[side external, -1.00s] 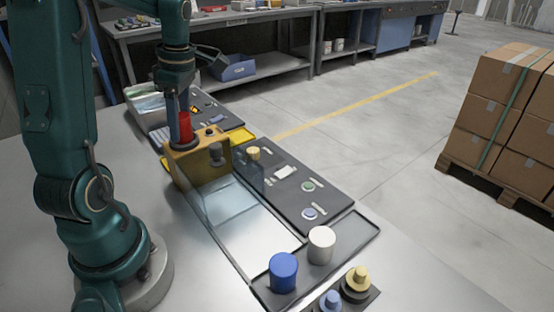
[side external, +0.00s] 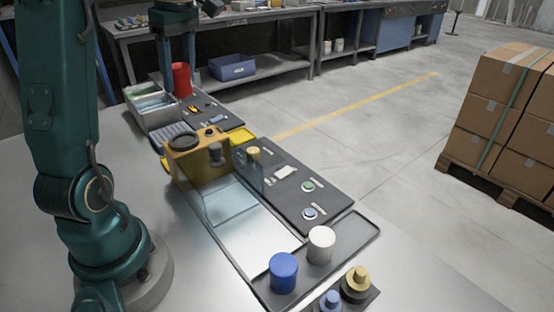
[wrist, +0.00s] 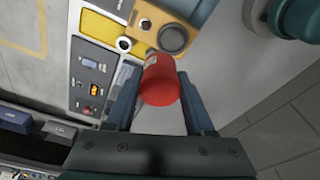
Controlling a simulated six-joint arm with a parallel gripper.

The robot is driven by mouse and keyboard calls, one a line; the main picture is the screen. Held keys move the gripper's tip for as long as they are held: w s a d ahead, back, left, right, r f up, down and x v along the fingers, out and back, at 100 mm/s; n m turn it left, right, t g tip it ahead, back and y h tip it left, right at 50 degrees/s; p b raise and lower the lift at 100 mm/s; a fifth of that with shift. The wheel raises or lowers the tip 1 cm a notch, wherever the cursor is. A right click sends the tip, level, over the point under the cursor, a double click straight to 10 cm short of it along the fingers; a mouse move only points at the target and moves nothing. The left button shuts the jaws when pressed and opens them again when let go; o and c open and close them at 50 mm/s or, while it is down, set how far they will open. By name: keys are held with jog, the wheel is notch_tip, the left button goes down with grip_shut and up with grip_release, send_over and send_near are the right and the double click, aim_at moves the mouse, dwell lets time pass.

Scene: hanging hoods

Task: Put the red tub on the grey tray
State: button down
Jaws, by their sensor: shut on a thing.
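The red tub (side external: 181,80) is held in the air, above the back end of the row of panels and boxes. My gripper (side external: 178,72) is shut on it. In the wrist view the red tub (wrist: 160,82) sits between the two fingers of my gripper (wrist: 158,92). The grey tray (side external: 345,238) lies at the front right of the bench, with a blue tub (side external: 283,273) and a white tub (side external: 321,246) standing on it. Bare tray shows around them.
Dark panels (side external: 292,190) with small parts run along the right. A metal bin (side external: 150,108) is at the back left.

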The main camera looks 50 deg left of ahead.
jog(key=w+d+f+m+t, duration=0.1)
jog(key=w+d+f+m, duration=0.2)
jog(key=w+d+m, duration=0.45)
jog(key=w+d+f+m+t, duration=0.1)
jog(key=w+d+f+m, duration=0.1)
jog(key=w+d+m, duration=0.5)
jog(key=d+f+m+h, duration=0.1)
jog(key=d+f+m, duration=0.4)
jog(key=d, duration=0.5)
jog(key=d+f+m+h, duration=0.1)
jog(key=d+f+m, duration=0.2)
jog(key=d+m, duration=0.6)
jog(key=shift+n, duration=0.85)
jog(key=shift+w+d+f, duration=0.1)
jog(key=shift+w+f, duration=0.05)
jog(key=shift+f, duration=0.9)
jog(key=shift+w+d+f, duration=0.1)
jog(key=shift+w+f, duration=0.05)
jog(key=shift+f, duration=0.95)
jog(key=shift+w+d+f, duration=0.1)
jog(key=shift+w+f, duration=0.05)
jog(key=shift+f, duration=0.9)
jog(key=shift+f, duration=0.55)
jog(key=shift+c, duration=0.9)
grip_release()
